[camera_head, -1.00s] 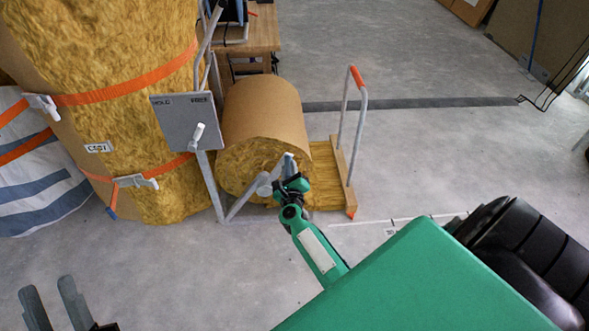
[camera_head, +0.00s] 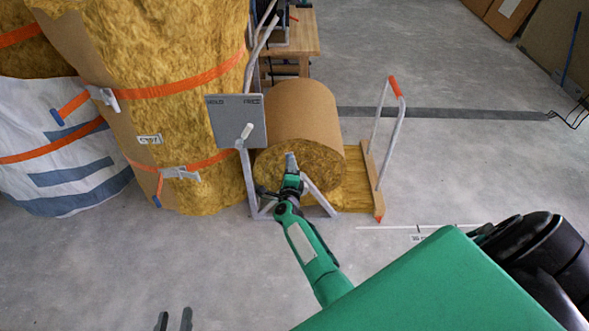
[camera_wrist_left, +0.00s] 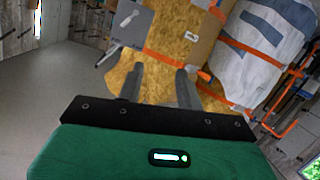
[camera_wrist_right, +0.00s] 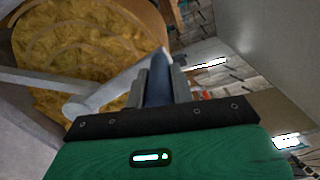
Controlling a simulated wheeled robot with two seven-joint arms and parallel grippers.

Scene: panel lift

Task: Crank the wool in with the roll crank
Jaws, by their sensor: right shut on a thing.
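The wool roll (camera_head: 300,125), brown-faced with yellow wool at its end, sits in a grey metal frame. It fills the upper left of the right wrist view (camera_wrist_right: 85,40). My right gripper (camera_head: 290,165) is at the roll's near end, shut on the crank handle. The dark handle (camera_wrist_right: 158,80) stands between its fingers in the right wrist view, beside the grey crank arm (camera_wrist_right: 100,98). A flat strip of wool (camera_head: 355,190) lies to the right of the roll. My left gripper (camera_head: 174,320) is open and empty at the bottom edge; its spread fingers show in the left wrist view (camera_wrist_left: 157,85).
A grey panel with a lever (camera_head: 237,121) stands left of the roll. Large strapped wool bales (camera_head: 170,60) and a white-blue bag (camera_head: 60,150) stand further left. A hoop with an orange grip (camera_head: 388,130) stands at the strip's right end.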

